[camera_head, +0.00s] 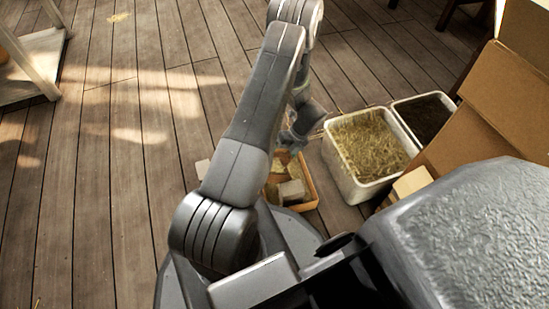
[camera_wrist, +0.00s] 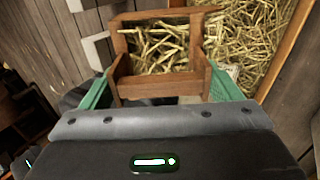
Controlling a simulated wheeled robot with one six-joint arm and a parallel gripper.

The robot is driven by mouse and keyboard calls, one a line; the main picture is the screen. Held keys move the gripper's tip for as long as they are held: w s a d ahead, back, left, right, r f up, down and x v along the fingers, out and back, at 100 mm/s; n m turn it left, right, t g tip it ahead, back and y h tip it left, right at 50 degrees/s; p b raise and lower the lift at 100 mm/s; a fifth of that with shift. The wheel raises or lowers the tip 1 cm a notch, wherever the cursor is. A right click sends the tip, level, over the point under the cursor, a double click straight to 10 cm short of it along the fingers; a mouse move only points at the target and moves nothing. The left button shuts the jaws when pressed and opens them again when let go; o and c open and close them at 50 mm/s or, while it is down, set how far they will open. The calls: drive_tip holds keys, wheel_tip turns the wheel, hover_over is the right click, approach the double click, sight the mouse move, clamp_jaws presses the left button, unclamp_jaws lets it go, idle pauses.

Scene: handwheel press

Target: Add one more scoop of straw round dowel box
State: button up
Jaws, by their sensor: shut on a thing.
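My gripper (camera_wrist: 160,88) shows in the wrist view, its two green fingers shut on a brown wooden scoop (camera_wrist: 160,86). Straw (camera_wrist: 160,46) shows within the scoop's wooden walls; I cannot tell how much of it lies in the scoop and how much behind. In the head view my arm partly hides an orange-brown open box (camera_head: 308,190), likely the dowel box. It holds straw and a pale block (camera_head: 291,191). The gripper is above or beside this box. A white bin (camera_head: 357,190) full of straw (camera_head: 372,143) stands to its right.
A second white bin (camera_head: 401,104) with dark contents stands behind the straw bin. Cardboard boxes (camera_head: 492,105) crowd the right side. A pale block (camera_head: 203,168) lies left of the orange-brown box. The plank floor (camera_head: 120,180) at left is clear up to a light-framed stand (camera_head: 42,60).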

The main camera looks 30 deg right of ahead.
drive_tip(key=shift+s+d+y+b, duration=0.1)
drive_tip(key=shift+d+y+b, duration=0.35)
drive_tip(key=shift+d+y, duration=0.3)
drive_tip(key=shift+d+r, duration=0.1)
drive_tip(key=shift+d, duration=0.1)
drive_tip(key=shift+r, duration=0.15)
